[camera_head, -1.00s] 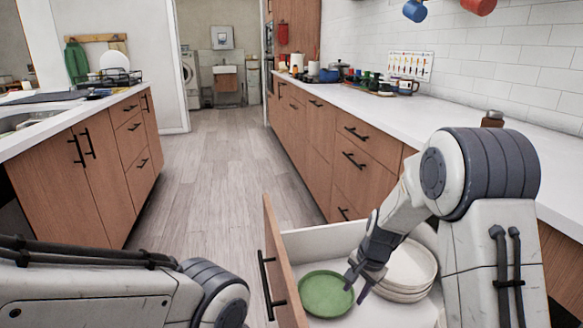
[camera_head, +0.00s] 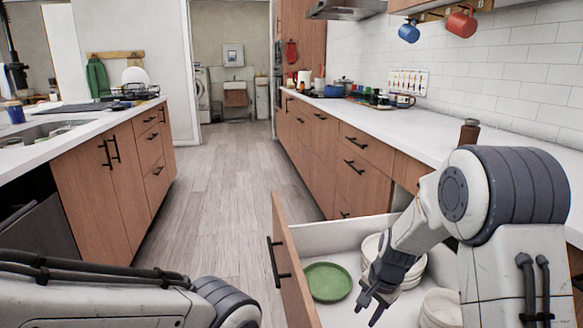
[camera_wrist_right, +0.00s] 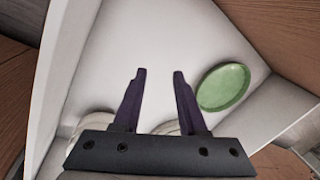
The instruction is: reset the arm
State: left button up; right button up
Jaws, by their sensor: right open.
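My right arm (camera_head: 470,215) reaches down from the right over an open drawer (camera_head: 345,233). My right gripper (camera_head: 372,309) is open and empty above the drawer; its two fingers also show apart in the right wrist view (camera_wrist_right: 160,95). A green plate (camera_head: 328,282) lies flat on the drawer floor, left of the gripper and apart from it. It also shows in the right wrist view (camera_wrist_right: 223,87). My left arm (camera_head: 120,300) crosses the bottom left, and its gripper is out of the picture.
A stack of white dishes (camera_head: 371,247) stands in the drawer behind my right gripper, partly hidden. White bowls (camera_head: 440,306) stand at its right. The drawer front (camera_head: 291,265) sticks out into the aisle. The wooden floor (camera_head: 215,185) ahead is clear between island and counter.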

jog(key=s+r+n+h, duration=0.1)
jog(key=s+r+n, duration=0.1)
jog(key=s+n, duration=0.4)
jog(key=s+r+n, duration=0.3)
jog(key=s+n, duration=0.1)
jog(key=s, duration=0.4)
jog(key=s+a+r+n+g, duration=0.1)
jog(key=s+a+r+n, duration=0.25)
jog(key=s+a, duration=0.35)
jog(key=s+a+r+n+g, duration=0.1)
jog(key=s+a+r+n, duration=0.1)
jog(key=s+a+n, duration=0.35)
notch_tip(320, 180, up, 31)
jog(key=s+a+m+p, duration=0.1)
jog(key=s+p, duration=0.1)
jog(key=p, duration=2.8)
jog(key=shift+m+y+p, duration=0.3)
jog(key=shift+p, duration=0.1)
